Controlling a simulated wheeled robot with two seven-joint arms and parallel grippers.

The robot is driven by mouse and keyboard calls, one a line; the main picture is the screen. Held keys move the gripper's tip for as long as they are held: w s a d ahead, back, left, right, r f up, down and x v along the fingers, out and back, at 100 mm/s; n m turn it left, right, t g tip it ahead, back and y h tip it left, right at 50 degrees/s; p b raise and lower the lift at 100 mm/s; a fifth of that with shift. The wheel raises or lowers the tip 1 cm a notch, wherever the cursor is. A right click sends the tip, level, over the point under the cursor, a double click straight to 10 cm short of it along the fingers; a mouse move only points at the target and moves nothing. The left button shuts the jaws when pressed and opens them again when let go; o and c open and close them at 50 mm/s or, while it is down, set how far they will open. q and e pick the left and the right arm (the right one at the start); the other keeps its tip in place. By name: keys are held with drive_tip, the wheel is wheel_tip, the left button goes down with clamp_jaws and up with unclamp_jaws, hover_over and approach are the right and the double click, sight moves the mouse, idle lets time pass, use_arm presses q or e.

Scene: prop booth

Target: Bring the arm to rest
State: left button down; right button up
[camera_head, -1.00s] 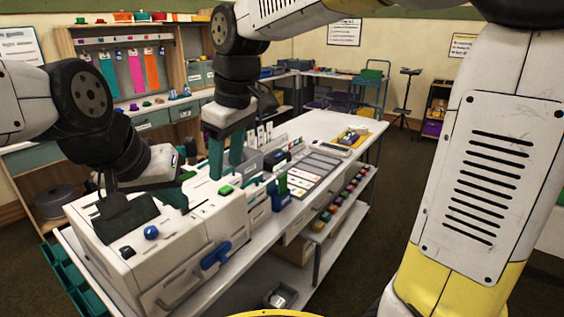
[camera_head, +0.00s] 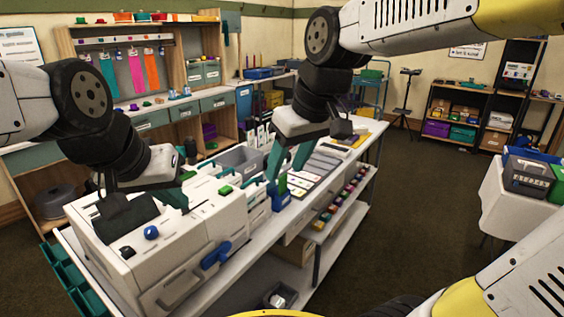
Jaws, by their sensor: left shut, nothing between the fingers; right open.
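My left gripper (camera_head: 178,196) is low over the top of the white machine (camera_head: 185,250) at the near end of the table. Its green fingers look shut, with nothing seen between them. My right gripper (camera_head: 288,162) hangs above the middle of the table, its green fingers pointing down and spread apart, empty. It is over the area of the blue holder (camera_head: 281,198) and the grey bin (camera_head: 240,160); I cannot tell its exact height. A green block (camera_head: 225,190) and a blue knob (camera_head: 151,232) sit on the machine.
The white table (camera_head: 372,133) runs away to the back, with a card mat (camera_head: 312,172) on top. A wooden shelf unit (camera_head: 165,88) stands at the back left. A black shelf (camera_head: 480,105) and a white stand (camera_head: 500,205) are at the right. Open floor lies between.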

drive_tip(key=shift+d, duration=0.1)
drive_tip(key=s+d+f+m+t, duration=0.2)
drive_tip(key=s+d+m, duration=0.3)
drive_tip(key=d, duration=0.3)
drive_tip(key=shift+s+f+m+t+h, duration=0.3)
drive_tip(key=shift+s+f+m, duration=0.05)
drive_tip(key=shift+s+m, duration=0.05)
idle(0.4)
